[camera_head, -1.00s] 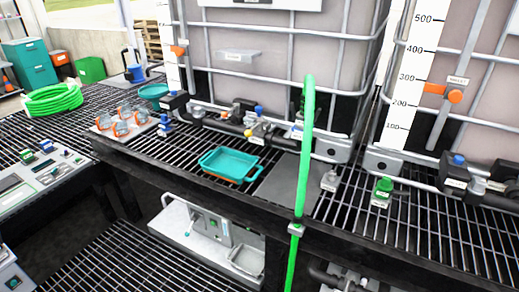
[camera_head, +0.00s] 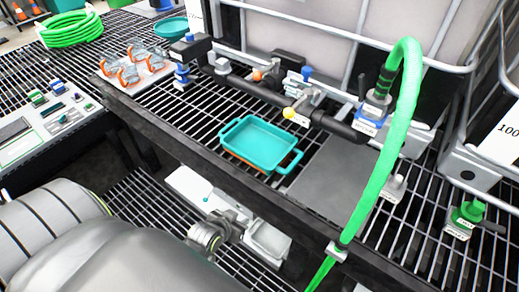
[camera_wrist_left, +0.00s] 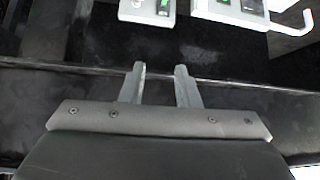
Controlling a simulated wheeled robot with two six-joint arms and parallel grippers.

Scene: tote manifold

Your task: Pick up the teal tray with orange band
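The teal tray (camera_head: 262,142) sits on the black grating shelf in the head view. It is shallow and rectangular with a handle at each end, and a little of its orange band shows under the near left edge. My left arm comes in from the lower left, and my left gripper (camera_head: 238,222) is below and in front of the shelf edge, apart from the tray. In the left wrist view its two fingers (camera_wrist_left: 159,72) stand apart with nothing between them. The tray is not recognisable there. My right gripper is not in view.
A flat grey plate (camera_head: 339,176) lies right of the tray. A green hose (camera_head: 398,130) arches down past the shelf edge. Pipes and valves (camera_head: 290,110) run behind the tray. Orange-and-grey clamps (camera_head: 138,62) and a round teal bowl (camera_head: 171,28) stand at the back left.

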